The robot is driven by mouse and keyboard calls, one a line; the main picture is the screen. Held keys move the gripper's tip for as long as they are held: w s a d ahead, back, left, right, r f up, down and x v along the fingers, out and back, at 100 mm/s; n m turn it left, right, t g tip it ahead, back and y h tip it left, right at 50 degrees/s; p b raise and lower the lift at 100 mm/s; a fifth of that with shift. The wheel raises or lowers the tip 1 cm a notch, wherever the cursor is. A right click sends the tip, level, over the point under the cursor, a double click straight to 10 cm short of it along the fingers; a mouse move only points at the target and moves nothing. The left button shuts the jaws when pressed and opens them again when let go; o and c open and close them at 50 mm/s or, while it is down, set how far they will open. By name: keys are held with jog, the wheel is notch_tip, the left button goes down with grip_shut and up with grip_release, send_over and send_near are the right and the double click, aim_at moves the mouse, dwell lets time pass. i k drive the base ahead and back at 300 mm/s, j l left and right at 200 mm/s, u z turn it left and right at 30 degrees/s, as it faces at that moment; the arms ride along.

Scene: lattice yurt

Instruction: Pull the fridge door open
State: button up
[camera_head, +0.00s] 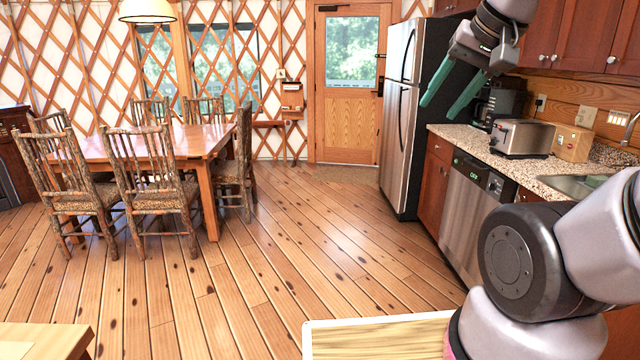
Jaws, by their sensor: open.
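The fridge (397,130) stands at the end of the counter, with a stainless front and a black side. Its doors look shut. Two dark curved handles show on the front, an upper one (408,55) and a lower one (402,117). My gripper (440,103) is open and empty at the upper right, its two teal fingers apart and pointing down and left. In the picture it overlaps the fridge's black side. It appears nearer to me than the fridge and apart from the handles.
A counter (455,133) with a toaster (519,138), a coffee maker (497,103) and a sink runs along the right, above a dishwasher (470,215). A wooden table (190,140) with several chairs stands left. The wood floor (300,220) between is clear.

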aim_at(401, 99)
jog(key=i, duration=2.15)
jog(key=i+z, duration=0.1)
jog(key=i, duration=0.6)
jog(key=i+z, duration=0.15)
jog(key=i, duration=0.55)
jog(key=i+j+z, duration=0.1)
jog(key=i, duration=0.6)
jog(key=i+z, duration=0.3)
jog(key=i+j+z, duration=0.25)
jog(key=i, duration=0.25)
jog(key=i+j+z, duration=0.1)
jog(key=i+z, duration=0.2)
jog(key=i, duration=0.15)
